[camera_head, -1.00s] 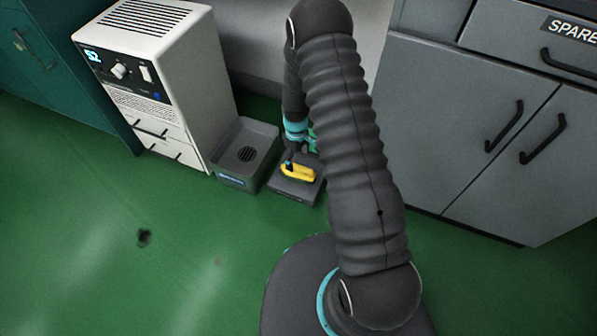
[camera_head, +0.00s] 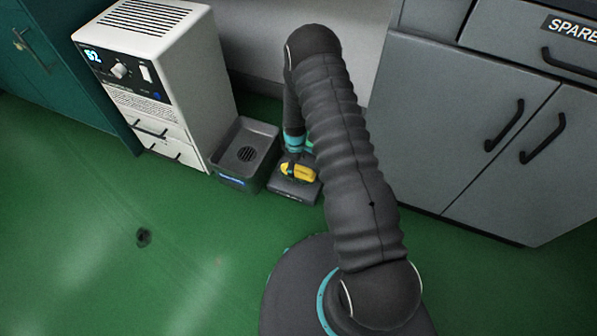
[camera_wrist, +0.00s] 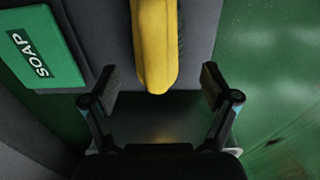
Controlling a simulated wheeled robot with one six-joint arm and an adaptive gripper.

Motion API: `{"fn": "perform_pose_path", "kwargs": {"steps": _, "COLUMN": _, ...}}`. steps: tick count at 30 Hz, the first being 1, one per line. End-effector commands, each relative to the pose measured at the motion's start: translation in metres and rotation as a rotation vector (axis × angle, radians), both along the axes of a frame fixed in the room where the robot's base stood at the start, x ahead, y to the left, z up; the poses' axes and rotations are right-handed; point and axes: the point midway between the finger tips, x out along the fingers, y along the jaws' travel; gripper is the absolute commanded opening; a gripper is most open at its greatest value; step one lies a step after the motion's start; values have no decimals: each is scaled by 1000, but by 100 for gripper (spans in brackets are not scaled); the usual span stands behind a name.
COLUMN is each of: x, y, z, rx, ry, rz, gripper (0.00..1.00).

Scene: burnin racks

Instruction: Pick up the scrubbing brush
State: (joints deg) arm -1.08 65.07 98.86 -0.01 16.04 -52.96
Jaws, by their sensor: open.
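The scrubbing brush (camera_head: 298,171) has a yellow body and lies on a low dark grey stand (camera_head: 293,190) on the floor, right of a grey basin. In the wrist view the brush (camera_wrist: 155,45) shows as a yellow, rounded end with a dark strip along its right side. My gripper (camera_wrist: 158,85) is open, its two fingers on either side of the brush's near end, left and right, with gaps to both. In the head view my gripper is over the brush and hides part of it; the exact height between them cannot be told.
A green box marked SOAP (camera_wrist: 45,50) lies left of the brush. The grey basin (camera_head: 222,172) with a drain stands beside the stand, next to a white cabinet unit (camera_head: 190,75). Grey cabinets (camera_head: 455,130) stand on the right. The green floor in front is clear except for a dark spot.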

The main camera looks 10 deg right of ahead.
Motion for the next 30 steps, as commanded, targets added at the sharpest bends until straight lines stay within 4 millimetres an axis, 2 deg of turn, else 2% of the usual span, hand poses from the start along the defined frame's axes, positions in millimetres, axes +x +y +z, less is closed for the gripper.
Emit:
{"fn": "perform_pose_path", "kwargs": {"steps": 12, "x": 0, "y": -8, "z": -47, "rx": 0, "ry": 1, "rz": -1, "gripper": 86}}
{"fn": "perform_pose_path", "kwargs": {"steps": 21, "x": 0, "y": -7, "z": -51, "rx": 0, "ry": 0, "rz": -1, "gripper": 86}}
{"fn": "perform_pose_path", "kwargs": {"steps": 23, "x": 0, "y": -7, "z": -51, "rx": 0, "ry": 0, "rz": -1, "gripper": 74}}
{"fn": "perform_pose_path", "kwargs": {"steps": 27, "x": 0, "y": -7, "z": -51, "rx": 0, "ry": 0, "rz": -1, "gripper": 39}}
{"fn": "perform_pose_path", "kwargs": {"steps": 30, "x": 0, "y": -7, "z": -51, "rx": 0, "ry": 0, "rz": -1, "gripper": 18}}
